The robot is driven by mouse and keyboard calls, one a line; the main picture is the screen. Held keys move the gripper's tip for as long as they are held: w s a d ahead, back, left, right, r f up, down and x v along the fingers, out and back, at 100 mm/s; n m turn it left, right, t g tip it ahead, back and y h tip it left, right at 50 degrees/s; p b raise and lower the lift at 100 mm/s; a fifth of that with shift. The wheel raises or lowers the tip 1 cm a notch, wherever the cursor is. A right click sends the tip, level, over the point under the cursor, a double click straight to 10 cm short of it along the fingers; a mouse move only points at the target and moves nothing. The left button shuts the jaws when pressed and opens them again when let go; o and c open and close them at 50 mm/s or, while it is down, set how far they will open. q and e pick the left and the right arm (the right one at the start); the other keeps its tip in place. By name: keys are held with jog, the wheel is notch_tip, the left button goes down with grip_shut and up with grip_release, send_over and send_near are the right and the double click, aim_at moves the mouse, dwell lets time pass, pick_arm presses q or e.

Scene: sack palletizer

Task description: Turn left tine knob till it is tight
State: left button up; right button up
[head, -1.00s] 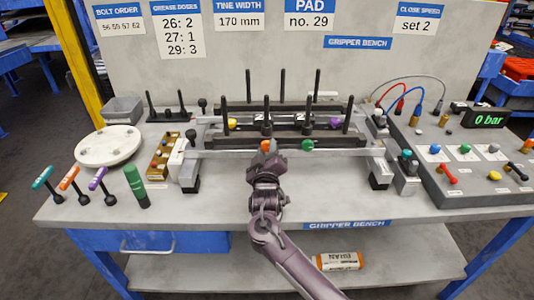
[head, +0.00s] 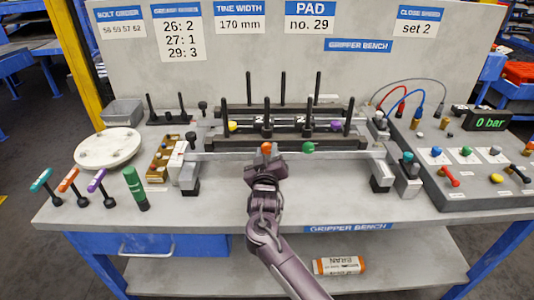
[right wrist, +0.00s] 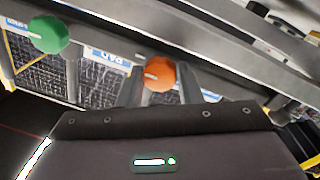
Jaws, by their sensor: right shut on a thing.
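The orange knob (head: 267,148) sits on the front rail of the gripper assembly, left of the green knob (head: 308,147). My right gripper (head: 266,156) reaches it from the front, below the rail. In the right wrist view, the orange knob (right wrist: 160,74) lies between my two fingers (right wrist: 162,84), which are shut on it. The green knob (right wrist: 48,35) stands apart at upper left there. A yellow knob (head: 233,126) and a purple knob (head: 336,125) sit further back on the assembly. My left gripper is not in view.
Upright black rods (head: 348,116) stand on the assembly. Tools with teal, orange and purple handles and a green-handled tool (head: 134,184) stand at the left, near a round white plate (head: 107,147). A control panel (head: 470,180) fills the right. The front bench strip is mostly clear.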

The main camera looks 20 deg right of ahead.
jog(key=o, duration=1)
jog(key=shift+c, duration=0.2)
jog(key=shift+s, duration=0.1)
jog(key=shift+s+a+f, duration=0.1)
jog(key=shift+s, duration=0.15)
jog(key=b+v, duration=0.1)
jog(key=v, duration=0.6)
